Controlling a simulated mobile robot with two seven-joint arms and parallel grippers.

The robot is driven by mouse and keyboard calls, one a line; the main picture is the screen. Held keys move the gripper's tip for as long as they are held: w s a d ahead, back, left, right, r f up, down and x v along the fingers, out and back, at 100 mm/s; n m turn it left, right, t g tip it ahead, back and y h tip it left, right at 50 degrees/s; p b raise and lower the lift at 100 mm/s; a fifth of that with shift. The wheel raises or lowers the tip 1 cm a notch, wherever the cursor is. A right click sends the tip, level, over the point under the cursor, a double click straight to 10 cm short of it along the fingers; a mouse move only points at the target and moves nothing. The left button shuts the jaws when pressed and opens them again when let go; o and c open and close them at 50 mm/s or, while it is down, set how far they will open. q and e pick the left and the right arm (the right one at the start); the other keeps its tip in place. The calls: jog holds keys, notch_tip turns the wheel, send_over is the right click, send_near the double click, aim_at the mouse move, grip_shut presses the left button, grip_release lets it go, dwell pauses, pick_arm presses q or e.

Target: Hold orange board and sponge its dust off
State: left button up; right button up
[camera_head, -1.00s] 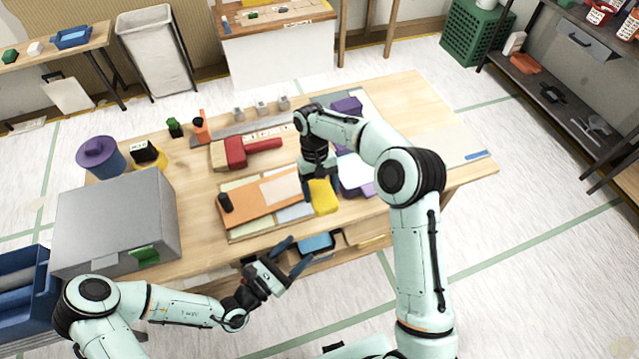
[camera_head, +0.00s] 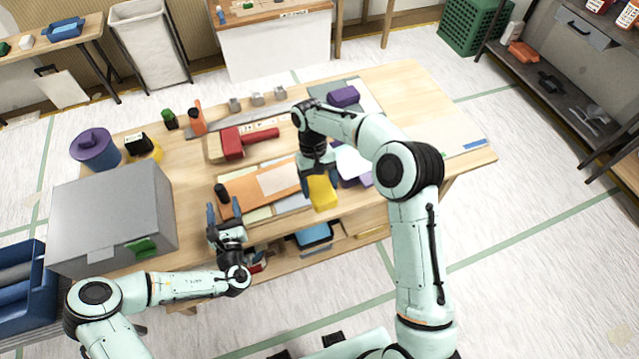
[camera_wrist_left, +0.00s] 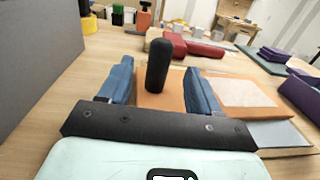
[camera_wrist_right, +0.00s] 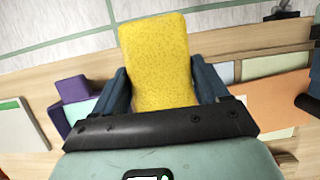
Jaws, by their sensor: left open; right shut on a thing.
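The orange board (camera_head: 245,192) lies on the table on top of pale sheets, with a paler patch (camera_head: 280,180) toward its right end. A black upright handle (camera_head: 221,193) stands at its left end. My left gripper (camera_head: 225,213) is open at that end; in the left wrist view the black handle (camera_wrist_left: 158,66) stands between its two blue fingers, with no visible contact. My right gripper (camera_head: 318,180) is shut on the yellow sponge (camera_head: 322,193), at the board's right side. The sponge also fills the right wrist view (camera_wrist_right: 157,62). Dust cannot be made out clearly.
A red tool (camera_head: 245,141) lies behind the board. A grey box (camera_head: 112,215) stands at the table's left. Purple blocks (camera_head: 343,96) lie at the back right. An open drawer with a blue item (camera_head: 314,235) is below the front edge.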

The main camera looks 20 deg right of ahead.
aim_at(221, 195)
pick_arm(q)
jog(key=w, duration=0.8)
jog(key=shift+d, duration=0.25)
pick_arm(e)
jog(key=shift+w+r, duration=0.2)
jog(key=shift+r, duration=0.15)
pick_arm(q)
grip_shut()
grip_release()
jog(key=shift+s, duration=0.2)
jog(key=shift+s, duration=0.75)
